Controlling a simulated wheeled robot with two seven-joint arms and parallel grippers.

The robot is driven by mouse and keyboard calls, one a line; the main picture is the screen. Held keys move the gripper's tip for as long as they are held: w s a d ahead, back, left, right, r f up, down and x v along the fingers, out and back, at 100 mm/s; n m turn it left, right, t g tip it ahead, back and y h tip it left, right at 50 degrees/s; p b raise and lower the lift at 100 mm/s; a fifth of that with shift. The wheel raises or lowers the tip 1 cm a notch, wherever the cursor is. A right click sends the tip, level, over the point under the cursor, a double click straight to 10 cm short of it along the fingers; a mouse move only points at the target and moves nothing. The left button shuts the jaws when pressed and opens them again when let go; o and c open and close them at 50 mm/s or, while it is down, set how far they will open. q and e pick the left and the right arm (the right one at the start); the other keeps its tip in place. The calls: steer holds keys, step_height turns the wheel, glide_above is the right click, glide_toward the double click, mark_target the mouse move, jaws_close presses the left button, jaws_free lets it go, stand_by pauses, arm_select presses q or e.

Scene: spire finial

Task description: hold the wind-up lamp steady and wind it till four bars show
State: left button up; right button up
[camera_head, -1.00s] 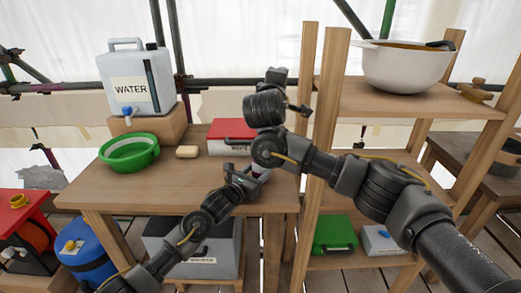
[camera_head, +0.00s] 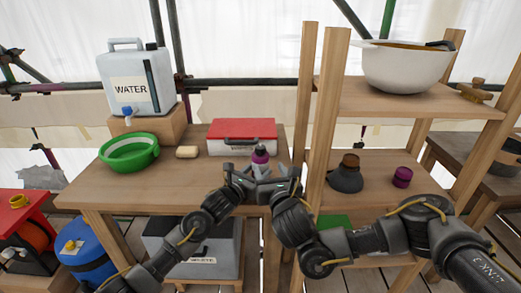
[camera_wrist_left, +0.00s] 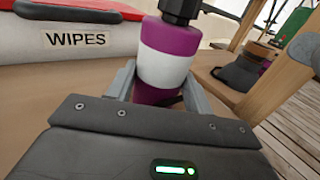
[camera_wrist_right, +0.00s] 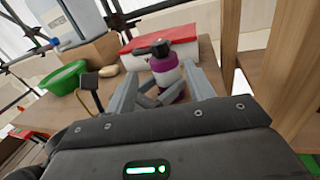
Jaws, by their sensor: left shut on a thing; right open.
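A purple bottle-like thing (camera_head: 260,156) with a white band and a black top stands upright at the table's front right. It shows close up in the left wrist view (camera_wrist_left: 168,52) and in the right wrist view (camera_wrist_right: 166,68). I cannot tell whether it is the lamp; no bars are visible on it. My left gripper (camera_wrist_left: 158,92) is shut around its lower part. My right gripper (camera_wrist_right: 163,88) is open and empty, its fingers pointing at the bottle from the front right. In the head view the fingertips crowd together at the bottle, and its base is hidden.
A red-lidded wipes box (camera_head: 242,138) stands just behind. A soap bar (camera_head: 187,152), a green basin (camera_head: 130,152) and a water canister (camera_head: 136,82) are to the left. A wooden shelf post (camera_head: 326,110) rises close right. The shelf holds a dark brown-topped thing (camera_head: 346,178) and a purple cup (camera_head: 402,177).

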mark_target(260, 152)
steer(key=x, duration=1.1)
steer(key=shift+w+a, duration=0.1)
steer(key=shift+w, duration=0.3)
steer(key=c, duration=1)
steer(key=shift+m+h, duration=1.6)
steer(key=shift+h, duration=0.9)
steer(key=o, duration=1)
steer(key=shift+s, duration=0.1)
